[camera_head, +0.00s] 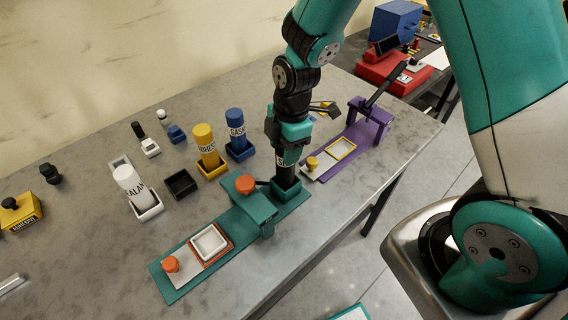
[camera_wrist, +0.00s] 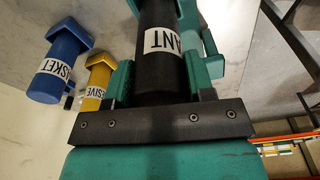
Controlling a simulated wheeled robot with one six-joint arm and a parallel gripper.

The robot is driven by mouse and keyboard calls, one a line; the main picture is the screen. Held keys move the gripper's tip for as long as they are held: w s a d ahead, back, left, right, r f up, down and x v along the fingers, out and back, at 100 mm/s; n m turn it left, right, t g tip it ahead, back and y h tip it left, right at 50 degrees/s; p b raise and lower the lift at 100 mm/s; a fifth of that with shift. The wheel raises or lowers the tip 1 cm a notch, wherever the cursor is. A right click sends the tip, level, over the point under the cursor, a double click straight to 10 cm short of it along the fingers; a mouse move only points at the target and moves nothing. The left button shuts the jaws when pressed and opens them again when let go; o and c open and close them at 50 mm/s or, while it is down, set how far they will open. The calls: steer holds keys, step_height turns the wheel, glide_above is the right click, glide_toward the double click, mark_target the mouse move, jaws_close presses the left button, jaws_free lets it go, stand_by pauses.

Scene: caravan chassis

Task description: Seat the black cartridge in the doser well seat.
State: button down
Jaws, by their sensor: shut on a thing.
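The black cartridge (camera_head: 284,172) with a white label stands upright in my gripper (camera_head: 288,138). The gripper is shut on the cartridge's upper part. The cartridge's lower end is at the teal square well seat (camera_head: 288,190) on the teal doser (camera_head: 262,217), and the seat's rim hides the very bottom. I cannot tell whether it rests on the seat's floor. In the wrist view the black cartridge (camera_wrist: 160,45) lies between the jaws of my gripper (camera_wrist: 161,85), its label partly showing "ANT".
An empty black holder (camera_head: 181,184) stands left of the doser. White (camera_head: 130,185), yellow (camera_head: 206,145) and blue (camera_head: 236,130) cartridges stand in their holders. The doser's orange knob (camera_head: 245,184) is close left of the seat. A purple press (camera_head: 365,130) stands to the right.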

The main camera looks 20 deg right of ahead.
mark_target(285, 174)
steer(key=shift+f+b, duration=1.1)
steer(key=shift+f, duration=0.7)
steer(key=shift+f, duration=0.15)
steer(key=shift+c, duration=2.4)
jaws_free()
